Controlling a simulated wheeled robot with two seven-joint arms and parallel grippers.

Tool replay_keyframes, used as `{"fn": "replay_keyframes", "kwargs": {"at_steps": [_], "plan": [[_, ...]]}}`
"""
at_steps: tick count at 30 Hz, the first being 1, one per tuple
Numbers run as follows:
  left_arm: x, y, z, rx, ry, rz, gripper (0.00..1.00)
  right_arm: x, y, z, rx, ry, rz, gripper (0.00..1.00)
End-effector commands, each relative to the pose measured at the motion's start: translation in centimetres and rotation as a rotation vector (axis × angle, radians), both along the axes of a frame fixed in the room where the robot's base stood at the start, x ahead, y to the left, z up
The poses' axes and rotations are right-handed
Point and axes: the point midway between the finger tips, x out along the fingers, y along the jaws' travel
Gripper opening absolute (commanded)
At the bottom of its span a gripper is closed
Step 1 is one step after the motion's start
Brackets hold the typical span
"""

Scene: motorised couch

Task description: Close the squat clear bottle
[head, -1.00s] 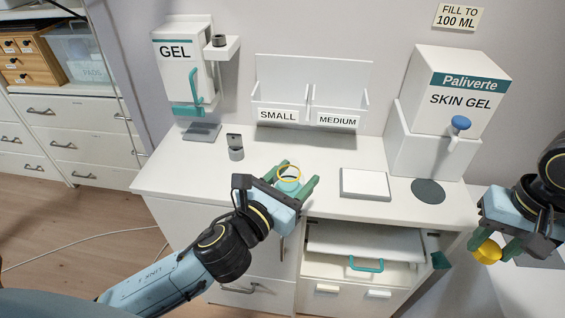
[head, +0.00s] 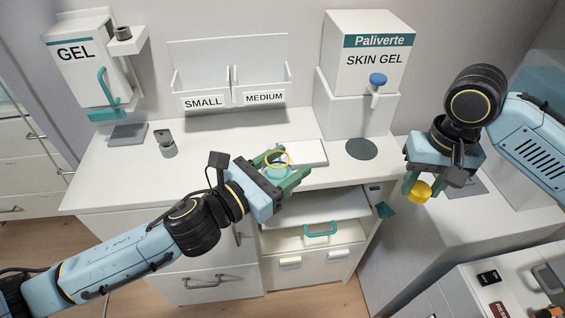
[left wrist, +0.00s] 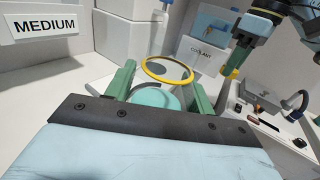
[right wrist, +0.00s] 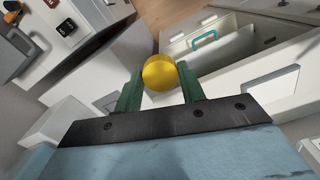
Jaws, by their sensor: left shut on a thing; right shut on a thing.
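The squat clear bottle (head: 278,170) is held upright between the green fingers of my left gripper (head: 282,178), above the front of the white counter. Its yellow-rimmed open mouth faces up; in the left wrist view the yellow rim (left wrist: 167,70) and teal contents (left wrist: 156,98) show. My right gripper (head: 419,188) is shut on a round yellow cap (head: 419,191), well to the right of the bottle and apart from it. The cap also shows between the fingers in the right wrist view (right wrist: 160,72).
The white counter (head: 120,175) carries a small grey dispenser (head: 165,143), a flat white pad (head: 300,153) and a dark round mat (head: 361,148). The skin gel box (head: 370,55) stands behind. An open drawer with a teal handle (head: 320,229) lies below the bottle.

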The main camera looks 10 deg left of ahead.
Motion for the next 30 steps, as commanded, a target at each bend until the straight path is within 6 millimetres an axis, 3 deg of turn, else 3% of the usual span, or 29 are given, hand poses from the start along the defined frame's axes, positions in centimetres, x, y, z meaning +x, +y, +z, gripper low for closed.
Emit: {"fn": "replay_keyframes", "kwargs": {"at_steps": [5,8,15,21,24,30], "plan": [[0.0,0.0,0.0,-0.001,-0.001,0.001,0.13,0.4,1.3,0.6,0.001,-0.003,0.033,0.19],[0.0,0.0,0.0,-0.001,-0.001,0.001,0.13,1.0,3.5,1.7,0.002,-0.006,0.093,0.19],[0.0,0.0,0.1,-0.001,-0.001,0.001,0.13,1.9,11.7,6.0,-0.002,-0.007,0.326,0.19],[0.0,0.0,0.1,-0.001,-0.001,0.001,0.13,1.4,18.4,10.0,-0.005,-0.007,0.530,0.19],[0.0,0.0,0.1,-0.001,-0.001,0.001,0.13,0.7,21.4,11.9,-0.004,-0.006,0.619,0.19],[0.0,0.0,0.1,-0.001,-0.001,0.001,0.13,-0.6,25.3,14.3,-0.003,-0.003,0.742,0.19]]}}
